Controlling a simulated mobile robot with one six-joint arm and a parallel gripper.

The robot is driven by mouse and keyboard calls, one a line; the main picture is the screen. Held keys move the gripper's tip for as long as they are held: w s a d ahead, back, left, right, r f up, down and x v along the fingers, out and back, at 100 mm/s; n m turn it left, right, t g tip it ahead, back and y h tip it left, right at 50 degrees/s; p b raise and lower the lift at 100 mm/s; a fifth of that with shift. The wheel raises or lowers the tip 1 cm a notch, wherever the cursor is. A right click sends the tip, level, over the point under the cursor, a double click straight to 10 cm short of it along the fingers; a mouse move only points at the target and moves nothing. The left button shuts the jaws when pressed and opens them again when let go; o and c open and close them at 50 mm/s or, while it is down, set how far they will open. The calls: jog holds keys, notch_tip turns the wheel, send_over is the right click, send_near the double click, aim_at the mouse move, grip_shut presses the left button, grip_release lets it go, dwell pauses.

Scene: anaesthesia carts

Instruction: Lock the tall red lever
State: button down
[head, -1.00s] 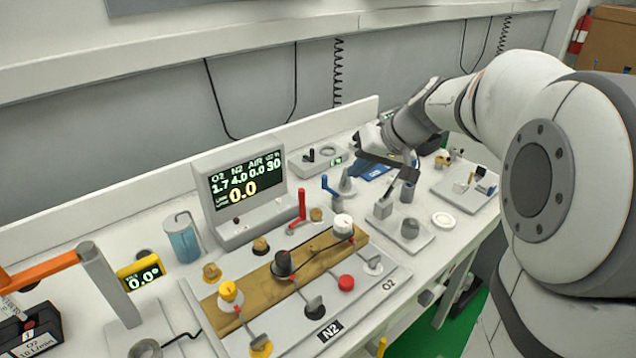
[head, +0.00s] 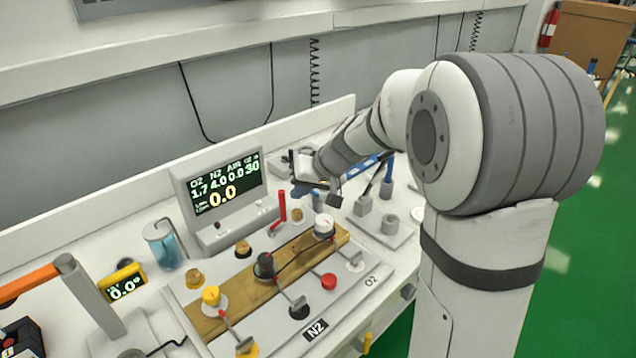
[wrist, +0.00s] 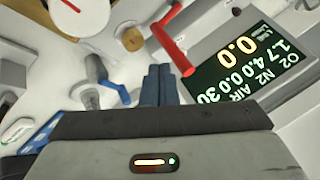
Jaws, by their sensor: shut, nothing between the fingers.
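The tall red lever (head: 283,206) stands upright behind the valve board, in front of the display's right side. In the wrist view the red lever (wrist: 172,42) crosses the upper middle, its lower end close to the fingertips. My gripper (wrist: 160,70) is shut and empty, with its two dark blue fingers together. The fingertips appear just beside the red lever; I cannot tell whether they touch it. In the head view my wrist hangs to the right of the lever.
The display (head: 225,190) stands left of the lever. A blue lever (wrist: 112,82) is close to the fingers in the wrist view. The valve board (head: 265,285) with several knobs lies in front. A white knob (head: 324,225) is nearby on the right.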

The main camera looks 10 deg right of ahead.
jog(key=shift+a, duration=0.5)
jog(key=shift+w+f, duration=0.1)
